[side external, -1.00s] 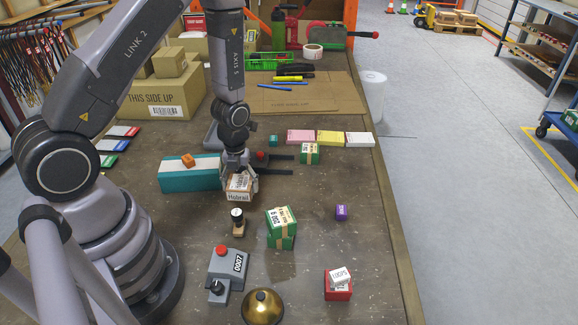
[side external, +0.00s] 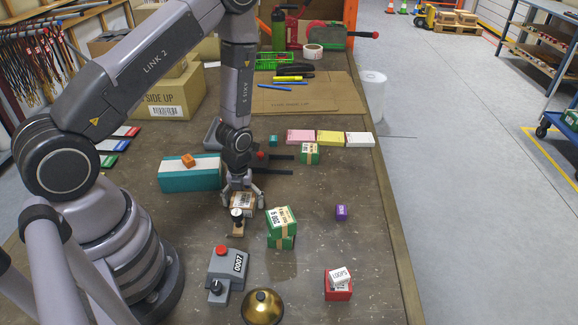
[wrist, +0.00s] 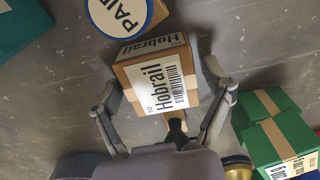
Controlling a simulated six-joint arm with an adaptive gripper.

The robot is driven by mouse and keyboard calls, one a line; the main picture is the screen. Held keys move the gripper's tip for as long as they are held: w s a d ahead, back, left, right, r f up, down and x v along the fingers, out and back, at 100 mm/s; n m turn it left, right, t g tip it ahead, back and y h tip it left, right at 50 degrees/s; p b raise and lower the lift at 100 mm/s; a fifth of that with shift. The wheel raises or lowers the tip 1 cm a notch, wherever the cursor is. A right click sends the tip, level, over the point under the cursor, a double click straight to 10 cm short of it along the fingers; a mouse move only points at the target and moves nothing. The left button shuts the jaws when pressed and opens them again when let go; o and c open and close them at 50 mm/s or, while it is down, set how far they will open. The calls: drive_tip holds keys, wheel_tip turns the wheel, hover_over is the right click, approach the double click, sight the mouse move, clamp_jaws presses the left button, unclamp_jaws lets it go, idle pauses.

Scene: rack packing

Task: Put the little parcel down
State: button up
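The little parcel is a small brown box with a white Hobrail label and barcode; it shows in the side view (side external: 243,201) and in the middle of the wrist view (wrist: 165,85). My gripper (side external: 243,199) points down, with its fingers on either side of the parcel. In the wrist view the fingers (wrist: 160,90) lie along the parcel's left and right sides and appear shut on it.
A stack of green boxes (side external: 281,242) stands close on the right, and a teal box (side external: 187,175) is on the left. A grey control box (side external: 222,275) and a gold bell (side external: 262,306) are in front.

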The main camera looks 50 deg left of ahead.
idle(0.3)
wheel_tip(320, 180, up, 12)
wheel_tip(320, 180, up, 10)
drive_tip(key=n+t, duration=0.2)
drive_tip(key=n, duration=0.4)
hover_over(243, 199)
wheel_tip(243, 199, up, 8)
drive_tip(key=s+d+n+t, duration=0.1)
drive_tip(key=s+d+n, duration=0.15)
drive_tip(key=n, duration=0.45)
drive_tip(key=s+r+n+t, duration=0.1)
drive_tip(key=s+r+n, duration=0.2)
drive_tip(key=s+n, duration=0.1)
drive_tip(key=s+r+n, duration=0.4)
drive_tip(key=n, duration=0.1)
drive_tip(key=s+r+n+t, duration=0.1)
drive_tip(key=s+r+n, duration=0.2)
drive_tip(key=s+n, duration=0.1)
drive_tip(key=shift+s+d+r+n+t, duration=0.15)
drive_tip(key=shift+d+r+n+t, duration=0.15)
drive_tip(key=shift+n, duration=0.2)
